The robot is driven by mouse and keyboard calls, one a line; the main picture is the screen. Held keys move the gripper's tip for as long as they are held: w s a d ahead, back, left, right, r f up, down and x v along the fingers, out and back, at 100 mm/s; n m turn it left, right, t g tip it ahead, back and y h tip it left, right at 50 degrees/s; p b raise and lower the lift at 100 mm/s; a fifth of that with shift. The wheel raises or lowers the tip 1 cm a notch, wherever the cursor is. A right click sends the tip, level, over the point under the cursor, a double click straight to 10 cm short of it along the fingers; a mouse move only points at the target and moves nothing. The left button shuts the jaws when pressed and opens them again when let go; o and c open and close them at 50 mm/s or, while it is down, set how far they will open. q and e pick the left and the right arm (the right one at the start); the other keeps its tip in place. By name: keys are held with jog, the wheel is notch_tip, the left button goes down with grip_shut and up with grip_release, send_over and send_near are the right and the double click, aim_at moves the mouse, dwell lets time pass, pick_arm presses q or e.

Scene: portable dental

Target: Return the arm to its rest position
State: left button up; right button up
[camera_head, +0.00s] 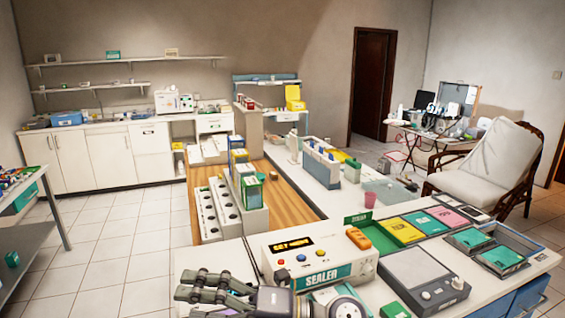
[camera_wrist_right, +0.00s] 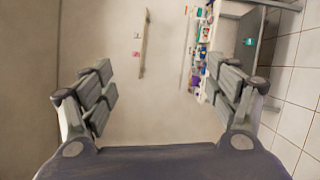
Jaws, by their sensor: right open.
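My right gripper (camera_head: 192,285) shows at the bottom left of the head view, over the near end of the white counter (camera_head: 215,256). Its fingers point left. In the right wrist view the gripper (camera_wrist_right: 158,85) is open, with its two fingers wide apart and nothing between them. My left gripper is not in view.
A sealer (camera_head: 320,264) stands on the counter just right of the gripper. A grey scale-like device (camera_head: 422,277) and coloured trays lie farther right. A stocked metal table (camera_head: 42,200) stands at the left. White-tiled floor (camera_head: 125,250) lies clear between table and counter.

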jog(key=w+d+r+m+t+h, duration=0.1)
jog(key=w+d+m+t+h, duration=0.2)
jog(key=w+d+m+t, duration=0.5)
jog(key=w+d+r+m+t+h, duration=0.1)
jog(key=d+r+m+t+h, duration=0.15)
jog(key=d+m+t, duration=0.65)
jog(key=s+d+f+m+g+h, duration=0.2)
jog(key=d+f+m+h, duration=0.5)
jog(key=f, duration=0.4)
jog(key=s+d+f+m+g+h, duration=0.2)
jog(key=d+f+m+h, duration=0.45)
jog(key=f+m, duration=0.4)
jog(key=s+d+f+m+g, duration=0.15)
jog(key=s+f+g, duration=0.35)
jog(key=s+f, duration=0.5)
jog(key=s+d+f+g, duration=0.2)
jog(key=s+f+g, duration=0.3)
jog(key=s, duration=0.8)
notch_tip(320, 180, down, 26)
jog(key=s+g, duration=0.1)
jog(key=s, duration=0.1)
jog(key=s+d+f+g, duration=0.1)
jog(key=s+d+f, duration=0.2)
jog(key=s+f, duration=1.2)
jog(key=shift+s+f+n, duration=0.3)
jog(key=shift+s, duration=0.55)
